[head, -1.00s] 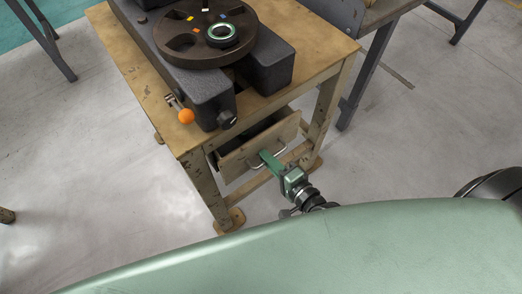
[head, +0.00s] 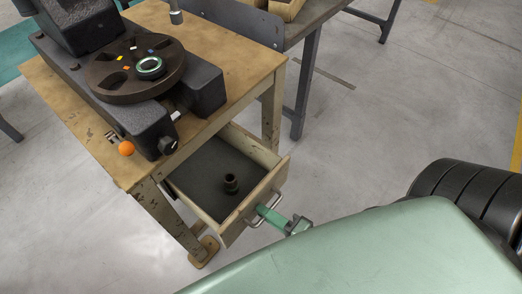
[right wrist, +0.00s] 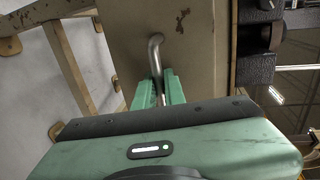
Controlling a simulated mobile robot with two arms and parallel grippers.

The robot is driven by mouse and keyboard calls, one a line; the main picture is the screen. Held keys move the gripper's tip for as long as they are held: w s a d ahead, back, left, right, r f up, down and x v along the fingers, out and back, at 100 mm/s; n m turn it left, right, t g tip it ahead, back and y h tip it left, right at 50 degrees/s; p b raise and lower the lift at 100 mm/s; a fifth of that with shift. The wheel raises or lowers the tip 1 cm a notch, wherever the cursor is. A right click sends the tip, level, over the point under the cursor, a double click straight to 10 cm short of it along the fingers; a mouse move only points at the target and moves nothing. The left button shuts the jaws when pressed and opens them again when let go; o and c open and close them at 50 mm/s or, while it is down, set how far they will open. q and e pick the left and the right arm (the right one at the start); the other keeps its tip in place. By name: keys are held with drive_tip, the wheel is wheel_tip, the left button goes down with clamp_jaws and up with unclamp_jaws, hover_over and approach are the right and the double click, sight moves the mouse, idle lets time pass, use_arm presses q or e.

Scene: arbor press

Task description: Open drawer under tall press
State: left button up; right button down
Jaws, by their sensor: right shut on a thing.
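The drawer (head: 205,178) under the press table is pulled well out, and its dark floor shows. A small dark ring-shaped part (head: 231,184) stands inside it. The drawer's metal handle (head: 262,211) is on its front panel. My right gripper (head: 266,213) is shut on this handle. In the right wrist view, the green fingers (right wrist: 159,88) close around the handle bar (right wrist: 155,52) against the worn beige drawer front (right wrist: 192,50). The press (head: 115,85) stands on the table above, with a round slotted plate (head: 134,68). My left gripper is not in view.
The wooden table top (head: 225,55) has a leg beside the drawer on each side. An orange knob (head: 126,148) sticks out at the press's front. A grey bench (head: 318,22) stands behind.

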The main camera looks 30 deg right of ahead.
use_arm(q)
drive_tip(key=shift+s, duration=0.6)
use_arm(e)
drive_tip(key=c, duration=1.8)
unclamp_jaws()
drive_tip(key=shift+o, duration=0.2)
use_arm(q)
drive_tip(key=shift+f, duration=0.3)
use_arm(e)
drive_tip(key=v, duration=0.7)
drive_tip(key=shift+s, duration=0.4)
drive_tip(key=shift+d, duration=0.1)
